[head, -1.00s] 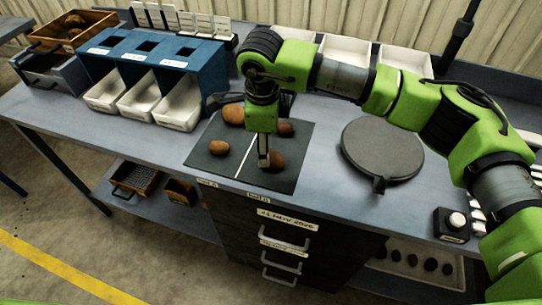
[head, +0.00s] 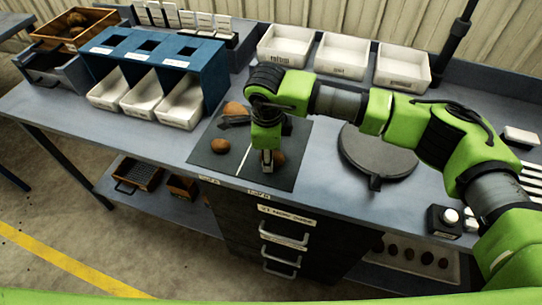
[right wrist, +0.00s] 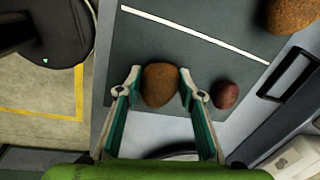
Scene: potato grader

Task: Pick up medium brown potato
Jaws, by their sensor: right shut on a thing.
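The medium brown potato (right wrist: 160,84) sits between the two fingers of my right gripper (right wrist: 159,88) in the right wrist view, with a finger against each side. I cannot tell whether the potato is clear of the mat. My left gripper is not in view.
On the mat's left part lie a brown potato (head: 220,146) and a larger one (head: 235,109), partly hidden by my arm. A round dark plate (head: 378,152) is to the right. A blue rack (head: 205,68) with white bins stands left; white trays (head: 342,55) stand behind.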

